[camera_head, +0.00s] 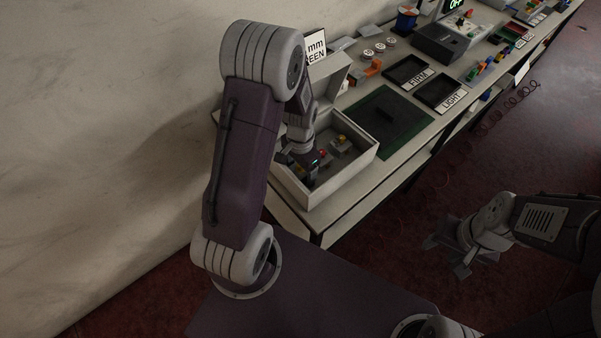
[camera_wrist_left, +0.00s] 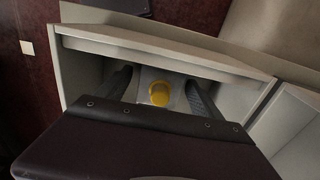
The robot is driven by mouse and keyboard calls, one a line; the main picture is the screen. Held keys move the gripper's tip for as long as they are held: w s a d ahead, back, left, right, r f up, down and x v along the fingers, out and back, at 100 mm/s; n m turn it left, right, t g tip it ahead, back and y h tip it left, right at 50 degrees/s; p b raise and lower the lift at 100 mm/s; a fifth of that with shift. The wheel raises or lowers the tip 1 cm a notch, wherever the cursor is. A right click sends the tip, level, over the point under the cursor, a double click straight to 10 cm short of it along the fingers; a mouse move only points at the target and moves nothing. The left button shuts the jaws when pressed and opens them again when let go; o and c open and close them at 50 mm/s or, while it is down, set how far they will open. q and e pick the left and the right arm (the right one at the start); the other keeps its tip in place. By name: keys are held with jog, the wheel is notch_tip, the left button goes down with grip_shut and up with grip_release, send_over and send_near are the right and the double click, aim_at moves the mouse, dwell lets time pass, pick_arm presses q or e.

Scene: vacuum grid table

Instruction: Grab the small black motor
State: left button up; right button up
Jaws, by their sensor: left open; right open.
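My left gripper (camera_head: 307,178) reaches down into an open white box (camera_head: 332,190) at the near end of the table. In the left wrist view its two dark fingers are apart, on either side of a light block with a round yellow top (camera_wrist_left: 159,93). I cannot tell whether they touch it. In the head view, small items with red (camera_head: 323,153) and yellow (camera_head: 341,139) parts stand in the box beside the gripper. I cannot pick out a small black motor for certain; the arm hides part of the box. My right gripper (camera_head: 455,250) is open and empty, off the table.
The box walls stand close around my left gripper. Beyond the box lies a dark green mat (camera_head: 408,137) with a dark item on it. Black trays marked FIRM (camera_head: 404,70) and LIGHT (camera_head: 440,91) lie further along. A wall runs along the left.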

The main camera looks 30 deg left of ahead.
pick_arm(q)
jog(key=shift+r, duration=0.1)
jog(key=c, duration=0.8)
grip_shut()
jog(key=shift+d+r, duration=0.1)
jog(key=shift+r, duration=0.15)
notch_tip(320, 180, up, 11)
jog(key=shift+r+p, duration=0.2)
jog(key=shift+p, duration=0.2)
jog(key=s+d+b, duration=0.1)
jog(key=s+d, duration=0.2)
jog(key=d, duration=0.6)
jog(key=s+d+b, duration=0.1)
jog(key=s+d, duration=0.3)
jog(key=d, duration=0.5)
jog(key=shift+s+f+b, duration=0.25)
jog(key=shift+b, duration=0.1)
